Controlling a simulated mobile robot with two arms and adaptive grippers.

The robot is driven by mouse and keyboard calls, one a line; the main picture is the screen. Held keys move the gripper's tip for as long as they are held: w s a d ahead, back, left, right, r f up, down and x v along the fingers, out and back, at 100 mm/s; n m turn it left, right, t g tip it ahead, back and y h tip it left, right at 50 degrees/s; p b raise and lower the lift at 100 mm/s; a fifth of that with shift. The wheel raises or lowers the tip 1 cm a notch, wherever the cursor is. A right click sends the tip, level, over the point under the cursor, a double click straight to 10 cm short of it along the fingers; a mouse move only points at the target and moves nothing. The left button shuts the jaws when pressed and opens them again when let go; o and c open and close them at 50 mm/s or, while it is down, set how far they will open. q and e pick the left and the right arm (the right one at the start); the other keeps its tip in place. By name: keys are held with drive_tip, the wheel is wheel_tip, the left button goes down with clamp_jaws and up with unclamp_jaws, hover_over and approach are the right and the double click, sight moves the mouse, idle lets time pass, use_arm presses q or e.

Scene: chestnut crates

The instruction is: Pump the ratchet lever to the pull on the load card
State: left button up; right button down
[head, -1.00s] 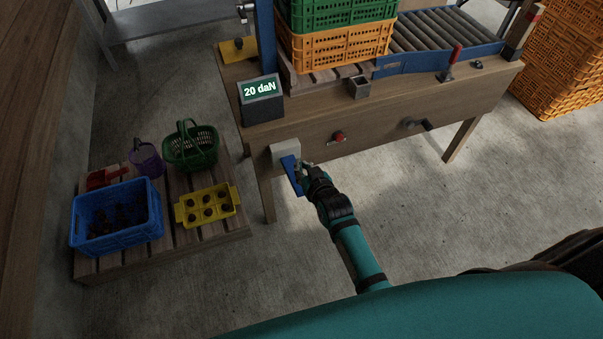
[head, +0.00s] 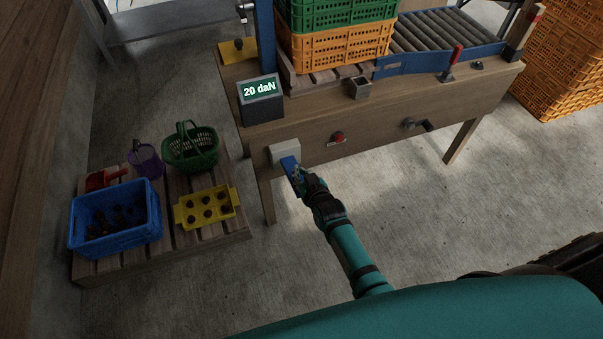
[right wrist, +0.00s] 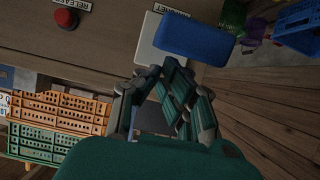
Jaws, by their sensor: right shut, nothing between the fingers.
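The blue ratchet lever (head: 289,165) sticks out from a pale grey housing (head: 284,149) on the left end of the bench front. It also shows as a blue block at the top of the right wrist view (right wrist: 195,35). My right gripper (head: 297,177) is shut and empty at the lever's lower end in the head view. In the right wrist view its fingers (right wrist: 170,75) lie just below the lever; I cannot tell whether they touch it. A dark display (head: 261,90) on the bench reads "20 daN". My left gripper is out of view.
A red release button (head: 338,137) and a dark crank (head: 417,124) are on the bench front. A pallet at left holds a blue crate (head: 76,235), a yellow tray (head: 208,222) and a green basket (head: 190,155). Stacked crates (head: 340,45) stand on the bench.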

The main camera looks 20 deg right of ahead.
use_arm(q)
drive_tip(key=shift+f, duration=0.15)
use_arm(e)
drive_tip(key=shift+f, duration=0.15)
use_arm(q)
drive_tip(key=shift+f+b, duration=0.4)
drive_tip(key=shift+b, duration=0.1)
use_arm(e)
drive_tip(key=shift+s+f+t, duration=0.15)
drive_tip(key=shift+f+t, duration=0.05)
drive_tip(key=shift+t, duration=0.1)
